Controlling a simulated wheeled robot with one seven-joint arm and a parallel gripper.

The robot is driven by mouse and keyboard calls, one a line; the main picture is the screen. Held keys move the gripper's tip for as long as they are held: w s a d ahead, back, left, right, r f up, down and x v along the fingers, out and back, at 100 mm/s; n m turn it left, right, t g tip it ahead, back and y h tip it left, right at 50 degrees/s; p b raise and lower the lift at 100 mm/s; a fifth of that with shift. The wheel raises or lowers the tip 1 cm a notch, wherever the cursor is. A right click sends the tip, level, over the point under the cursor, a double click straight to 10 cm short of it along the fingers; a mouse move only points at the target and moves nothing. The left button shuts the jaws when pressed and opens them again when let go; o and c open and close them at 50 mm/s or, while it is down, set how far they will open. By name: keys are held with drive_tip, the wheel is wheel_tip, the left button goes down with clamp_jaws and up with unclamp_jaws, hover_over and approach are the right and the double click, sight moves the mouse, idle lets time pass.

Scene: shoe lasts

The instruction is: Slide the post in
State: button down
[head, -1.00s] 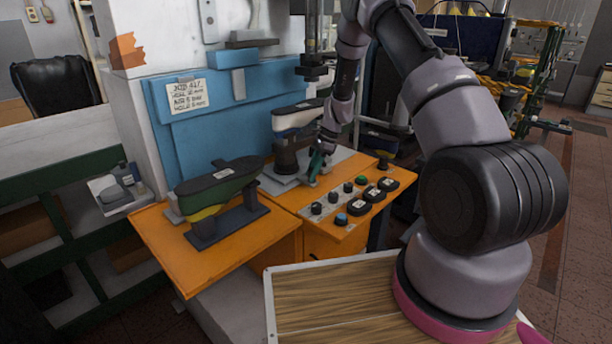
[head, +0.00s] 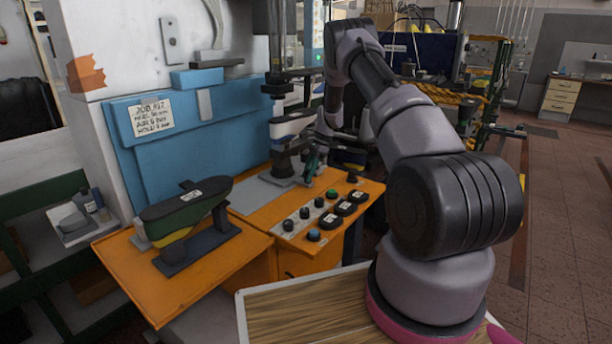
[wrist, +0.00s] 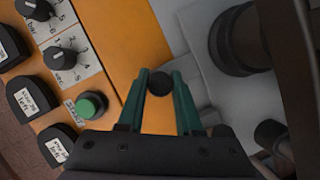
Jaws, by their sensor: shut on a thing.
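My gripper (head: 312,165) is low over the machine's plate, just right of the dark upright pedestal (head: 283,163). In the wrist view its green fingers (wrist: 159,84) are shut on a small dark round piece (wrist: 159,83), seen end-on, which may be the post. How far this piece reaches down is hidden. The wrist view shows the dark pedestal (wrist: 232,42) to the right, apart from the fingers. A pale and blue last (head: 291,125) sits above the pedestal under the press column.
The orange panel beside my gripper carries several black knobs (head: 304,213) and a green button (wrist: 91,105). A dark green last (head: 187,205) lies on a stand at the left. A black knob (head: 352,176) stands at the panel's far right corner.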

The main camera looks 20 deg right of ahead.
drive_tip(key=shift+w+d+r, duration=0.15)
drive_tip(key=shift+d, duration=0.1)
drive_tip(key=c, duration=0.6)
unclamp_jaws()
drive_tip(key=shift+w+d, duration=0.1)
drive_tip(key=v, duration=1)
drive_tip(key=shift+r, duration=0.3)
